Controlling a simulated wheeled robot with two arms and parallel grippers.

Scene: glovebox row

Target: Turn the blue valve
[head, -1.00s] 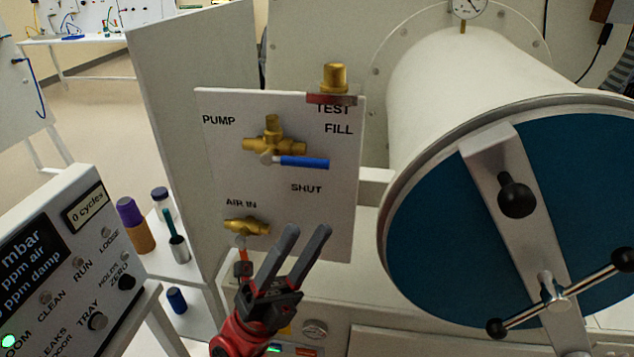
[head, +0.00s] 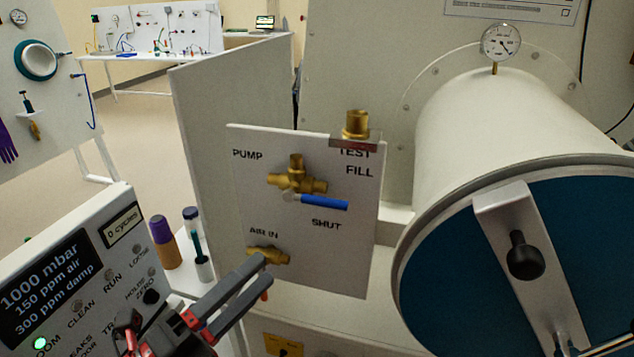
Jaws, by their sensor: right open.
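The blue valve is a brass body (head: 296,179) with a blue lever handle (head: 322,202) on a white panel in the middle of the head view. The handle points right and slightly down, between the FILL and SHUT labels. My right gripper (head: 264,269) is open and empty, below and left of the blue handle and apart from it. Its grey fingers overlap the lower left of the panel in the picture, just below the brass AIR IN valve (head: 268,255). I cannot tell whether they touch anything. My left gripper is not in view.
A brass TEST fitting (head: 356,125) sits at the panel's top right. The white chamber with a blue door (head: 450,270) and black knob (head: 525,258) stands at right. A display box (head: 70,270) and bottles (head: 164,242) are at left. Space before the handle looks clear.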

